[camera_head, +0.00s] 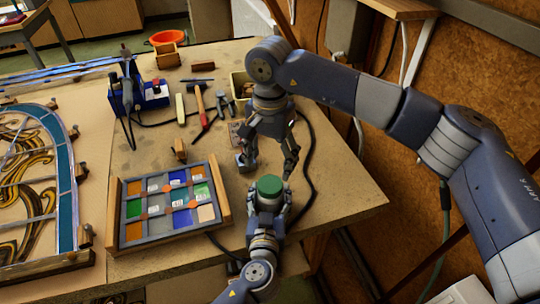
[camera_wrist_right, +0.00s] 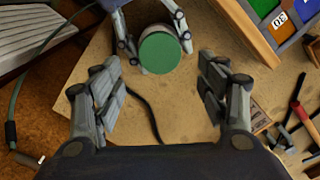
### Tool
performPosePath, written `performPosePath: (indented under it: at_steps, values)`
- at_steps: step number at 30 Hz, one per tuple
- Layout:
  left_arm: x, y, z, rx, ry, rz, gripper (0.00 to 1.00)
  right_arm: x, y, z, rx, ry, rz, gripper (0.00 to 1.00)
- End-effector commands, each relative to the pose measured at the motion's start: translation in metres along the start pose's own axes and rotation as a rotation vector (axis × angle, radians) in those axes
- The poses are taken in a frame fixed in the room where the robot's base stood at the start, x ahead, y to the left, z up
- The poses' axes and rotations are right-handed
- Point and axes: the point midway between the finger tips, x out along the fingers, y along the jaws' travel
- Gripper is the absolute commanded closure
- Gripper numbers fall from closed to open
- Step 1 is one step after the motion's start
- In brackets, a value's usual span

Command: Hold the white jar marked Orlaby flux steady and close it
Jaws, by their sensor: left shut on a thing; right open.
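The jar (camera_wrist_right: 184,40) shows as a pale rim under a round green lid (camera_head: 269,185) at the right front of the bench. The lid also shows from above in the right wrist view (camera_wrist_right: 160,53). It sits on the jar; I cannot tell how tightly. My left gripper (camera_head: 269,199) is shut around the jar's sides, and hides most of its body and any marking. My right gripper (camera_head: 267,163) is open and empty, just behind and above the lid. In the right wrist view its fingers (camera_wrist_right: 160,85) are spread wider than the lid, not touching it.
A tray of coloured glass (camera_head: 170,208) lies left of the jar. A black cable (camera_head: 309,165) runs right of it. A hammer (camera_head: 201,104), soldering station (camera_head: 150,93) and leaded panel (camera_head: 40,180) lie further left.

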Motion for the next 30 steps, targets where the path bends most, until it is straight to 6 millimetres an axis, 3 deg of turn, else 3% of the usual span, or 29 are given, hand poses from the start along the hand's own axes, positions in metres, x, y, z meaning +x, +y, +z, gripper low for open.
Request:
performPosePath:
  at_steps: [12, 18, 26, 30]
  values:
    - [0.0, 0.0, 0.001, 0.0, -0.002, 0.0, 1.0, 0.061, 0.0, 0.0, 0.001, -0.002, 0.001, 0.32]
    - [0.0, 0.0, 0.001, 0.0, -0.002, 0.0, 1.0, 0.072, 0.0, 0.0, 0.0, 0.0, 0.001, 0.32]
    - [0.0, 0.0, 0.001, 0.0, -0.002, 0.0, 1.0, 0.072, 0.0, 0.0, 0.0, 0.0, 0.001, 0.32]
    - [0.0, 0.0, 0.001, 0.0, -0.002, 0.0, 1.0, 0.072, 0.0, 0.0, 0.0, 0.0, 0.001, 0.64]
